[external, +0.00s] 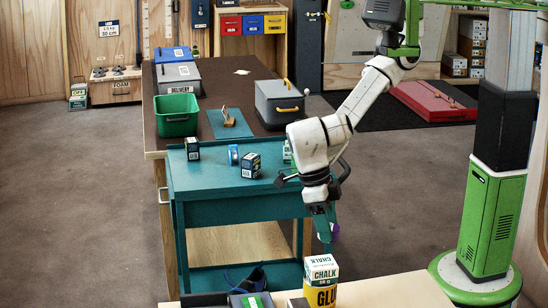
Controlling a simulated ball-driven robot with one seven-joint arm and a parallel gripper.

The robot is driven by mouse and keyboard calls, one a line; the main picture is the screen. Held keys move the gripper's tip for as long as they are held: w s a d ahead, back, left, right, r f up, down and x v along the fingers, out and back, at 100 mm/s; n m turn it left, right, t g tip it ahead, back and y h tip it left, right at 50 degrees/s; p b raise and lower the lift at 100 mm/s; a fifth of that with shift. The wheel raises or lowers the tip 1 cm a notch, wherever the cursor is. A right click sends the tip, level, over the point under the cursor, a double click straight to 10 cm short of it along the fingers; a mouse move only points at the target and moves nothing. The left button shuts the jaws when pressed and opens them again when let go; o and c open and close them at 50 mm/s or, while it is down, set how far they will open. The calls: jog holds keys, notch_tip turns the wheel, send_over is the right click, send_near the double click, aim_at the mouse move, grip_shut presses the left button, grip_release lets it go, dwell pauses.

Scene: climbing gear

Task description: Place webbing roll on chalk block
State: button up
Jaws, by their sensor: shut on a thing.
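The chalk block (321,268) is a white and green box marked CHALK in the external view. It sits upright on a yellow can (320,295) near the bottom middle. My gripper (326,238) points down just above the chalk block and is shut on a small purple thing (335,231), which I take to be the webbing roll. Most of it is hidden behind the gripper.
A teal cart (215,190) stands to the left with small boxes (251,165) and a blue roll (233,154) on it. The pale tabletop (390,290) right of the can is clear.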

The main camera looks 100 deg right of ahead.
aim_at(324, 262)
jog(key=shift+w+a+f, duration=0.25)
jog(key=shift+w+f, duration=0.1)
jog(key=shift+f, duration=0.25)
jog(key=shift+w+a+f, duration=0.25)
jog(key=shift+w+f, duration=0.15)
jog(key=shift+f, duration=0.15)
jog(key=shift+f+p, duration=0.4)
jog(key=shift+f, duration=1.15)
jog(key=shift+f, duration=0.1)
jog(key=o, duration=1)
jog(key=v, duration=1.2)
jog(key=shift+w, duration=0.1)
jog(key=shift+d, duration=0.1)
